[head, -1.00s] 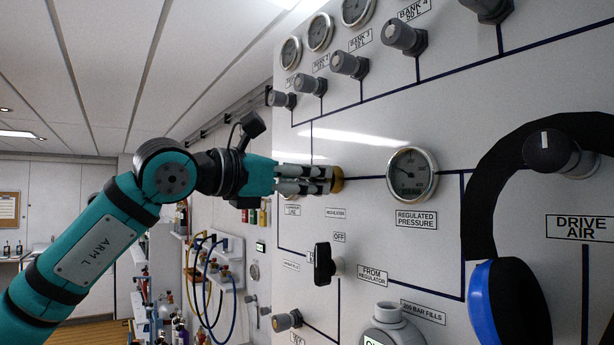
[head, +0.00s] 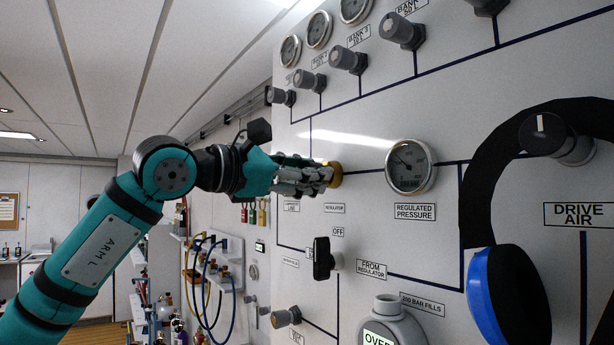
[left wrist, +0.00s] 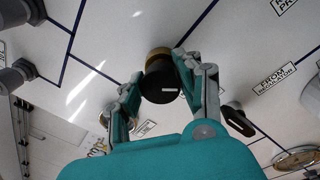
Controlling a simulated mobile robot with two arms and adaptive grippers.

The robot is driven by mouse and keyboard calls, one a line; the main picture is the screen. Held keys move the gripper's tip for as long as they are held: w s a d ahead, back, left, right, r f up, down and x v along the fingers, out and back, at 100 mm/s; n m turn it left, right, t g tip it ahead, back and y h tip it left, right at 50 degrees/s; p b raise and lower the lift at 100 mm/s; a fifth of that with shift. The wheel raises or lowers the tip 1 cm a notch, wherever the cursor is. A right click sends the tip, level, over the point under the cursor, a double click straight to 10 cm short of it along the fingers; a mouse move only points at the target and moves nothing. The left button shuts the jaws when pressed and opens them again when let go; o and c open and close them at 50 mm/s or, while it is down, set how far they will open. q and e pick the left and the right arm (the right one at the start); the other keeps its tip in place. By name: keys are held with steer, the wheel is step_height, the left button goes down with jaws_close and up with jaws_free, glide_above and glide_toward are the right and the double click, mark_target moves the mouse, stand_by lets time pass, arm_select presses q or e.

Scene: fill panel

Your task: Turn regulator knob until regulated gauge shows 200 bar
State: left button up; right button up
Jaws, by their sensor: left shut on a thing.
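The regulator knob shows in the left wrist view (left wrist: 160,82) as a black cylinder with a white mark and a brass collar at its panel end. My left gripper (head: 318,176) is shut on it, one finger on each side; the wrist view also shows my left gripper (left wrist: 158,90). In the head view the fingers hide most of the knob and a brass part (head: 336,174) shows past the tips. The regulated pressure gauge (head: 409,166) is to the right of the knob. Its needle is too small to read surely. My right gripper is not in view.
Several bank valve knobs (head: 348,60) and gauges (head: 320,33) sit above. A black lever (head: 323,258) labelled OFF is below the gripper. Hoses (head: 207,280) hang at the left.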

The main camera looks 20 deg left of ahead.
arm_select(q)
steer(key=m, duration=0.5)
steer(key=shift+s+r+m+h, duration=0.1)
steer(key=shift+r+m+h, duration=0.05)
steer(key=shift+m+h, duration=0.2)
steer(key=m+p, duration=0.1)
steer(key=m, duration=0.5)
steer(key=shift+h, duration=0.25)
steer(key=shift+m, duration=0.25)
steer(key=o, duration=1.2)
steer(key=shift+f, duration=0.2)
steer(key=shift+f, duration=0.1)
steer(key=v, duration=1.2)
